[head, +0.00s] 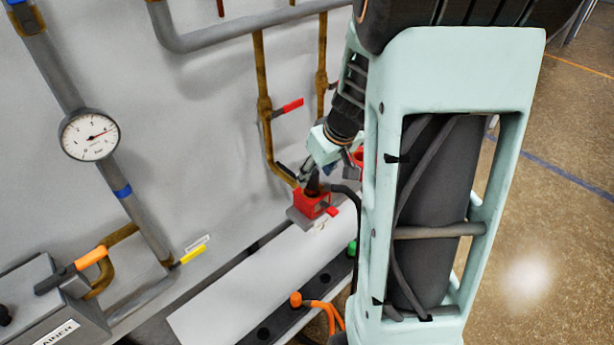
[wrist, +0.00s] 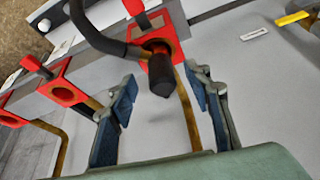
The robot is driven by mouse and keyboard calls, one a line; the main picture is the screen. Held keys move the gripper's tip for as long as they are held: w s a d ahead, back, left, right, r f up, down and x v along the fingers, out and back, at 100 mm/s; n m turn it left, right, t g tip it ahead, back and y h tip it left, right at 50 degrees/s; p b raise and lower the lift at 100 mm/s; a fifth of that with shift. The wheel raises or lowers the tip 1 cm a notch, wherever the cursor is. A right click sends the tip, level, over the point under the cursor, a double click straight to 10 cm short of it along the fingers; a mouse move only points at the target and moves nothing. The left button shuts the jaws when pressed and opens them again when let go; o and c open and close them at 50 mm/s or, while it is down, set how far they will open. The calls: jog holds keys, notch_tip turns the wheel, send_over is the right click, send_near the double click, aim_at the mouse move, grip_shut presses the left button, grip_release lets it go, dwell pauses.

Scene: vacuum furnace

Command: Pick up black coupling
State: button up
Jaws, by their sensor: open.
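The black coupling (wrist: 161,76) is a short dark cylinder with a tapered tip. In the wrist view it sticks out of the round opening of a red block (wrist: 157,27). My gripper (wrist: 162,84) is open, with one blue-padded finger on each side of the coupling and gaps on both sides. In the head view my gripper (head: 311,174) is just above the red block (head: 312,203). The coupling is small there and partly hidden by the fingers.
A black hose (wrist: 88,28) curves to the red block. More red blocks (wrist: 64,94) stand at left in the wrist view. In the head view, a brown pipe (head: 268,145) with a red-handled valve (head: 288,108) runs down the grey wall close to my gripper.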

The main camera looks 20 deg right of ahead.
aim_at(320, 188)
jog(key=x, duration=0.3)
jog(key=shift+w+f, duration=0.1)
jog(key=shift+f, duration=0.05)
grip_shut()
